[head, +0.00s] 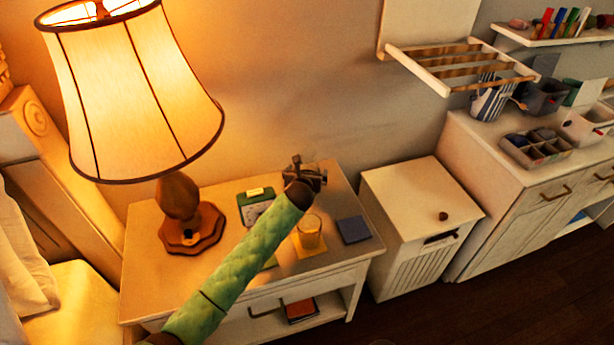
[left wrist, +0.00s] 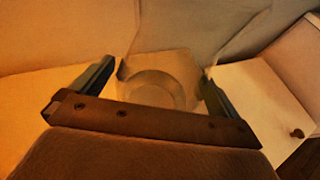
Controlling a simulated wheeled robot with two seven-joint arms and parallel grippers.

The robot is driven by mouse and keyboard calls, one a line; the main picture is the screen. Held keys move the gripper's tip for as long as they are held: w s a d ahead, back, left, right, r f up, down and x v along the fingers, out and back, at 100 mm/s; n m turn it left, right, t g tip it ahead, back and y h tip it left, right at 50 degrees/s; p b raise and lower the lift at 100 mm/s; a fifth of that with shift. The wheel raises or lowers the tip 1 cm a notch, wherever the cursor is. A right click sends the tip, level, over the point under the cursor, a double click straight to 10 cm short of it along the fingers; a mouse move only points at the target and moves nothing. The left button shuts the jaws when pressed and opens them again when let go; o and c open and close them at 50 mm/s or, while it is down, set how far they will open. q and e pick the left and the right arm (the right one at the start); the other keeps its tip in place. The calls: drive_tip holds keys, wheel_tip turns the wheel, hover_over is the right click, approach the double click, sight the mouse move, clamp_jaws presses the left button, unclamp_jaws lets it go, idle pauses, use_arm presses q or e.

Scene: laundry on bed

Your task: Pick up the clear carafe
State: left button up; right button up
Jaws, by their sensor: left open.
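The clear carafe (left wrist: 163,62) shows in the left wrist view as a see-through vessel with a round base ring. It stands between the two fingers of my left gripper (left wrist: 158,76), which is open around it, with a gap visible near the base. In the head view my left gripper (head: 307,173) is at the back right of the nightstand (head: 188,285). There the carafe is mostly hidden behind the gripper, and its outline is too faint to make out. My right gripper is in neither view.
A drinking glass (head: 310,233) stands on a yellow coaster close to my left forearm. A dark blue coaster (head: 354,230) lies to its right. A green clock (head: 256,206) and a lit lamp (head: 137,95) are on the left. A white cabinet (head: 415,205) stands at right.

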use_arm(q)
drive_tip(key=c, duration=1.6)
drive_tip(key=shift+r, duration=0.1)
drive_tip(key=shift+w+r, duration=0.1)
drive_tip(key=shift+r, duration=0.1)
